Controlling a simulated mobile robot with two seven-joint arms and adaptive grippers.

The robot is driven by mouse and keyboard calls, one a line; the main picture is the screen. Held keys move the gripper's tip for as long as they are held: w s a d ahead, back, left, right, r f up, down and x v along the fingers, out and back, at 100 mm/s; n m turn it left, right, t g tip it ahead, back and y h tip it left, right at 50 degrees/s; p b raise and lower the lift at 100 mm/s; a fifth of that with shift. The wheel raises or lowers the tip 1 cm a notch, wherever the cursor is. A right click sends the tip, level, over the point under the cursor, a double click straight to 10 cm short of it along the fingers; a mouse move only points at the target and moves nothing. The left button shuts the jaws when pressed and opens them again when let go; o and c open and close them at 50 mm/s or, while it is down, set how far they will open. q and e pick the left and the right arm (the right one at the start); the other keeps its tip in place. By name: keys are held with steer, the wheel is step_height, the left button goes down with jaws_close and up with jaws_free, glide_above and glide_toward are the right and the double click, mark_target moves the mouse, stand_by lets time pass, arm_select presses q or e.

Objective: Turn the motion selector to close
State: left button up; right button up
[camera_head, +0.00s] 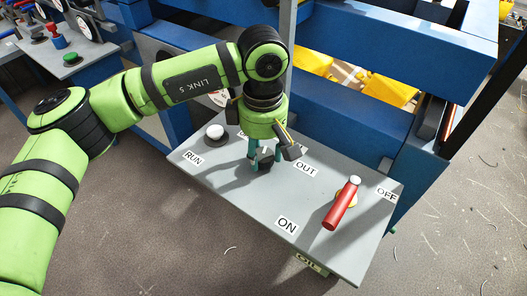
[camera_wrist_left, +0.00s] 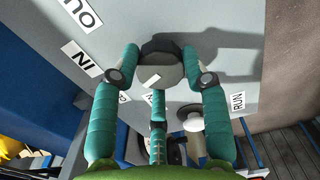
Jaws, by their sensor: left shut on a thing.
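The motion selector is a dark faceted knob (camera_wrist_left: 160,65) with a white pointer mark. It stands on the grey control panel (camera_head: 235,185). My left gripper (camera_head: 262,160) comes down over it and covers much of it in the head view. In the left wrist view its teal fingers (camera_wrist_left: 160,85) close around the knob, two at the sides and one below. The "OUT" label (camera_head: 306,169) is beside it; an "IN" label (camera_wrist_left: 81,60) shows in the wrist view. Other labels near the knob are partly hidden by the fingers. My right gripper is not in view.
A white-topped button (camera_head: 215,132) stands by the "RUN" label (camera_head: 193,158). A red lever (camera_head: 341,204) sits between "ON" (camera_head: 286,225) and "OFF" (camera_head: 386,193). Blue machine beams (camera_head: 395,75) rise behind the panel, with yellow cans (camera_head: 390,88) beyond.

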mark_target(262, 155)
arm_select(q)
steer(key=shift+a+f, duration=0.1)
steer(key=o, duration=1.1)
step_height(262, 155, up, 12)
steer(key=shift+r, duration=0.1)
